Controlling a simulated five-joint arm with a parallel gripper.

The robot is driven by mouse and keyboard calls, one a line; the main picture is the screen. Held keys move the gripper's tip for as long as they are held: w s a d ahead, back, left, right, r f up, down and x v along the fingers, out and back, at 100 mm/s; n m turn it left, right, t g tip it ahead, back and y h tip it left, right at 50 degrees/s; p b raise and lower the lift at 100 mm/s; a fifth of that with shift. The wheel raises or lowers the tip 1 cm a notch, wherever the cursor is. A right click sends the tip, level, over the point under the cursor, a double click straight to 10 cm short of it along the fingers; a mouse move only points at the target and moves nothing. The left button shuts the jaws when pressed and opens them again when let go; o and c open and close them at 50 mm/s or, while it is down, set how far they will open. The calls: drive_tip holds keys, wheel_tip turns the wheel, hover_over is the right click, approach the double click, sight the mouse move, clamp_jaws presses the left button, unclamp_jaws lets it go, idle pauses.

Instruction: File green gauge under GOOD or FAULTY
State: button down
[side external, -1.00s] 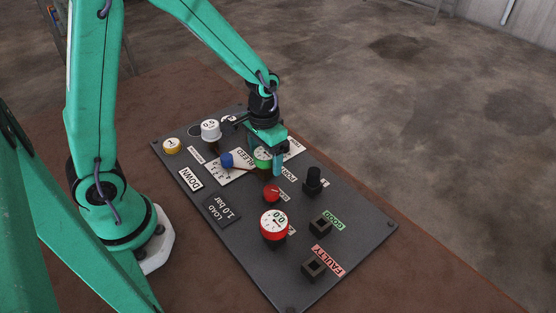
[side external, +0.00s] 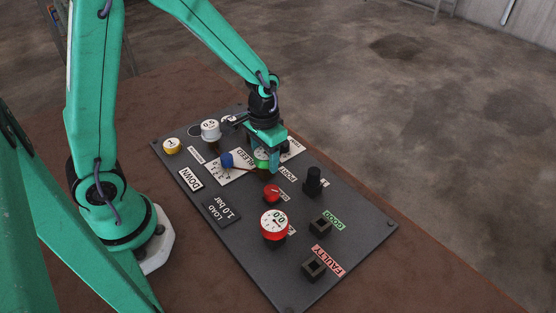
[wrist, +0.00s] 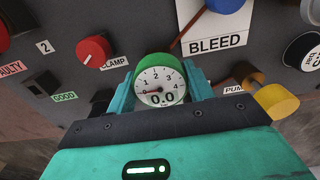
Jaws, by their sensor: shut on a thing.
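The green gauge (wrist: 158,86) sits upright between the two jaws of my gripper (wrist: 162,92) in the wrist view. Its dial needle is near 0 and its display reads 0.0. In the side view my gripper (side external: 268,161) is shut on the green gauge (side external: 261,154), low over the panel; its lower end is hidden. The GOOD socket (side external: 320,224) and the FAULTY socket (side external: 314,266) are black square holders with no gauge in them. The GOOD label (wrist: 64,97) and FAULTY label (wrist: 10,68) show at left in the wrist view.

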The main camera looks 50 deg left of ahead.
sight(265, 153)
drive_tip(key=shift+r, duration=0.15)
drive_tip(key=shift+r, duration=0.2)
drive_tip(key=shift+r, duration=3.9)
drive_tip(key=shift+w+d, duration=0.15)
drive_tip(key=shift+d, duration=0.3)
drive_tip(key=s+d+r, duration=0.1)
drive_tip(key=d, duration=1.9)
drive_tip(key=shift+s+r, duration=0.15)
drive_tip(key=shift+r, duration=0.05)
